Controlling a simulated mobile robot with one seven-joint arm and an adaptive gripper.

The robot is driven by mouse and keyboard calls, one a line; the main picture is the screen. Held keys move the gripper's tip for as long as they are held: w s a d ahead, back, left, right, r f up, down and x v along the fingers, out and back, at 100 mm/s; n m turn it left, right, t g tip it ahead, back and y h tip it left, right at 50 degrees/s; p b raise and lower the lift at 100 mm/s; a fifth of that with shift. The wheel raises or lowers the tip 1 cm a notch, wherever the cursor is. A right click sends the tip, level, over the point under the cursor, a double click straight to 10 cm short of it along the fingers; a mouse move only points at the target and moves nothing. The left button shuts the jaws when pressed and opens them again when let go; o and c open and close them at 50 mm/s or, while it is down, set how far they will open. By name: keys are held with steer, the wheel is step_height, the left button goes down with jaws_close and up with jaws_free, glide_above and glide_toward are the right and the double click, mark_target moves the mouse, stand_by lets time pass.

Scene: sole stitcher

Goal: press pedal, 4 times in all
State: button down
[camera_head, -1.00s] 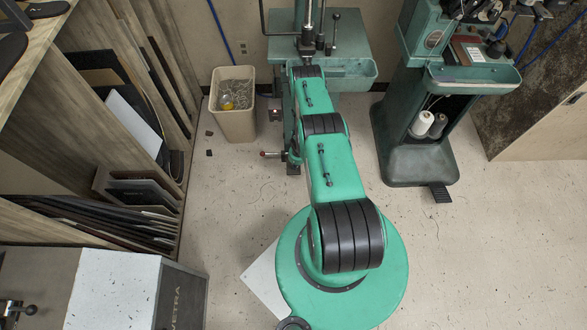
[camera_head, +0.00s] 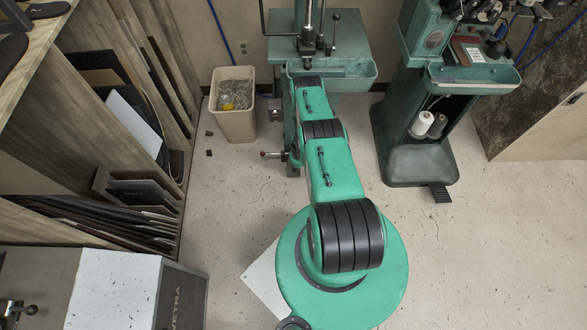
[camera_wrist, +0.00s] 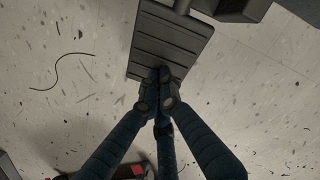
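A dark grey ribbed pedal (camera_wrist: 168,42) lies at the top middle of the wrist view, with a narrow bar joining its far end. My gripper (camera_wrist: 161,76) has its fingertips together, with nothing seen between them. The tips overlap the near edge of the pedal in the picture; whether they touch it or hover above it I cannot tell. In the head view my green arm reaches toward the green machine (camera_head: 345,42) at the back middle and hides the gripper and this pedal.
A second green machine (camera_head: 418,160) stands at the right, with a small black pedal (camera_head: 441,193) at its foot. A beige bin (camera_head: 233,122) stands left of the arm. Racks of sheets (camera_head: 100,215) fill the left side. Floor at the lower right is clear.

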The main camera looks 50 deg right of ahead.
steer(key=shift+s+d+r+p, duration=0.15)
steer(key=shift+s+r+p, duration=0.1)
steer(key=shift+s+p, duration=0.3)
steer(key=shift+s+d+r+p, duration=0.1)
steer(key=shift+s+r+p, duration=0.15)
steer(key=shift+p, duration=0.4)
steer(key=shift+s+d+p, duration=0.15)
steer(key=shift+s+p, duration=0.35)
steer(key=shift+p, duration=0.05)
steer(key=shift+s, duration=0.15)
steer(key=shift+r, duration=0.25)
steer(key=shift+s+d+r, duration=0.1)
steer(key=shift+d+r, duration=0.1)
steer(key=shift+r, duration=1.7)
step_height(320, 180, up, 8)
glide_above(299, 174)
steer(key=s, duration=0.1)
steer(key=shift+d+f, duration=0.2)
steer(key=shift+d, duration=0.15)
